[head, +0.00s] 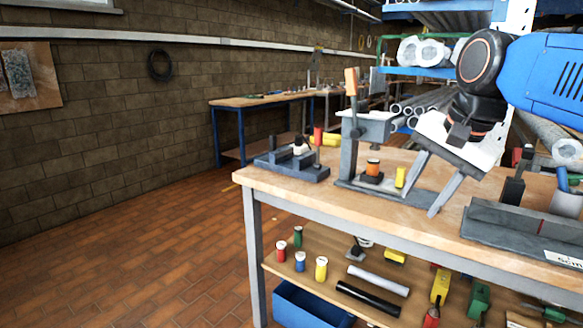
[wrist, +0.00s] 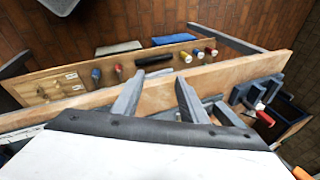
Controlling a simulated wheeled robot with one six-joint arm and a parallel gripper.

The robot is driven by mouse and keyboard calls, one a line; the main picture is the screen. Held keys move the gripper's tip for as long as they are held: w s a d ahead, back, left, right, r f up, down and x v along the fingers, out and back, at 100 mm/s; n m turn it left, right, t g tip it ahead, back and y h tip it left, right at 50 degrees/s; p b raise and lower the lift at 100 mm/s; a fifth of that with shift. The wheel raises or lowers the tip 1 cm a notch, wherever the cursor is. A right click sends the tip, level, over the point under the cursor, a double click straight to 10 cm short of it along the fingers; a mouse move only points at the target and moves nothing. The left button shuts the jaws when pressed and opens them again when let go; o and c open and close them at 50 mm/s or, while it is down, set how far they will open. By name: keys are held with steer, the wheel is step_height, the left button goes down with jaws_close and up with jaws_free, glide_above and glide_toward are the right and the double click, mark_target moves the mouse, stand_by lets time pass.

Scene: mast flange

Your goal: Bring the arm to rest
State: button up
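My blue arm (head: 545,80) reaches in from the right of the head view, bent down at a black wrist. My gripper (head: 418,212) hangs from it over the wooden workbench (head: 300,196). Its two grey fingers are spread apart with nothing between them. In the wrist view my gripper (wrist: 152,98) also shows two separated fingers in front of the bench's edge. The head view does not clearly show whether the fingertips touch the bench or stay above it.
Left of my gripper stand a grey lever press (head: 352,130) with an orange handle, a yellow block (head: 400,177) and a dark fixture (head: 292,166). A long grey fixture (head: 520,232) lies at right. A lower shelf (head: 320,286) holds tubes and small cylinders. The brick floor (head: 150,250) at left is clear.

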steer(key=s+d+f+n, duration=0.1)
steer(key=s+f+n, duration=0.2)
steer(key=f, duration=0.5)
steer(key=s+d+f+n+h, duration=0.1)
steer(key=s+f+n, duration=0.2)
steer(key=s+f, duration=0.2)
steer(key=s+d+f+n, duration=0.1)
steer(key=s+f+n, duration=0.2)
steer(key=f, duration=0.7)
steer(key=shift+s+d+f+n+t, duration=0.3)
steer(key=shift+s+d+f+n, duration=0.1)
steer(key=shift+s, duration=0.55)
